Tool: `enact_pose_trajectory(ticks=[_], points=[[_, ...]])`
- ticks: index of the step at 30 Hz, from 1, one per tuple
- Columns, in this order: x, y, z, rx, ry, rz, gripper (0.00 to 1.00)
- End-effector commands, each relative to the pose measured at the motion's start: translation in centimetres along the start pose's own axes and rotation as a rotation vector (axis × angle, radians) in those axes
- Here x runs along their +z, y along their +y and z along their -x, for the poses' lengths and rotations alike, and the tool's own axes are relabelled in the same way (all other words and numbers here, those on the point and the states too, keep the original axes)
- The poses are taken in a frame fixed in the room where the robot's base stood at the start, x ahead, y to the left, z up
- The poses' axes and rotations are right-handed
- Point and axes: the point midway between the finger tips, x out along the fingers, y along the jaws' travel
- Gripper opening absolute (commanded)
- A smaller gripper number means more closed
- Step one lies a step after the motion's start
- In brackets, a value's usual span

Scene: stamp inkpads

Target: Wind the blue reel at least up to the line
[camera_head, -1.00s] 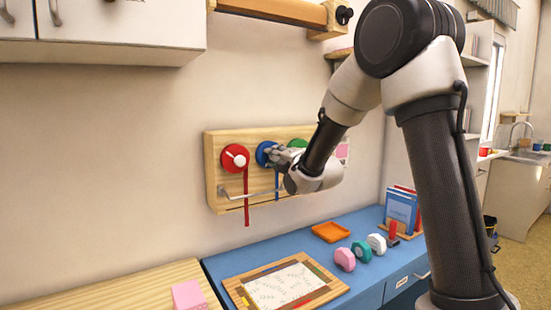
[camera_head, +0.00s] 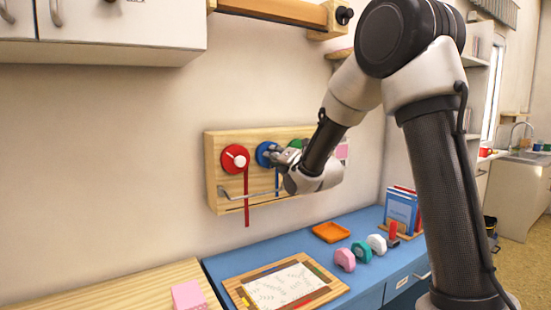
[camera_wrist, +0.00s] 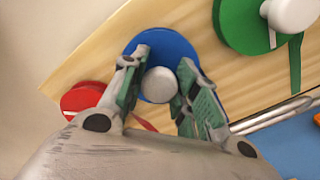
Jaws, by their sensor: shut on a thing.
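The blue reel (camera_head: 263,154) is mounted on a wooden wall board (camera_head: 213,165), between a red reel (camera_head: 235,158) and a green reel (camera_head: 296,143). My gripper (camera_head: 275,153) is at the blue reel and partly covers it. In the wrist view, the fingers are closed around the pale round knob (camera_wrist: 159,85) on the blue reel (camera_wrist: 167,42). A blue ribbon (camera_head: 277,181) hangs below the reel. Its lower end is too small to make out. A thin dark line (camera_head: 240,208) runs along the board's lower part.
A red ribbon (camera_head: 246,205) hangs below the board's edge. A metal bar (camera_head: 232,194) crosses in front of the board. The blue desk (camera_head: 225,262) below holds an orange tray (camera_head: 331,231), several stamps, a framed sheet (camera_head: 287,287) and books (camera_head: 401,208).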

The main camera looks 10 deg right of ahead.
Motion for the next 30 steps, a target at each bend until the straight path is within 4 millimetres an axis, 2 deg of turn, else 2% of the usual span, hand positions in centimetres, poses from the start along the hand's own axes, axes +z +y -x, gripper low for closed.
enact_pose_trajectory(ticks=[6, 7, 10, 11, 20, 23, 26, 30], points=[[-0.2, -0.2, 0.0, -0.004, 0.004, -0.001, 0.06], [-0.2, -0.2, 0.0, -0.004, 0.004, -0.001, 0.32], [-0.2, -0.1, 0.0, -0.003, 0.004, -0.001, 0.50], [-0.2, -0.1, 0.0, -0.003, 0.003, -0.001, 0.52], [-0.1, -0.1, 0.1, -0.001, 0.001, -0.001, 0.52], [0.0, 0.0, 0.8, -0.001, 0.000, -0.001, 0.52], [0.0, 0.0, 2.4, 0.000, 0.000, -0.001, 0.52], [0.0, 0.0, 5.6, -0.001, 0.001, -0.001, 0.52]])
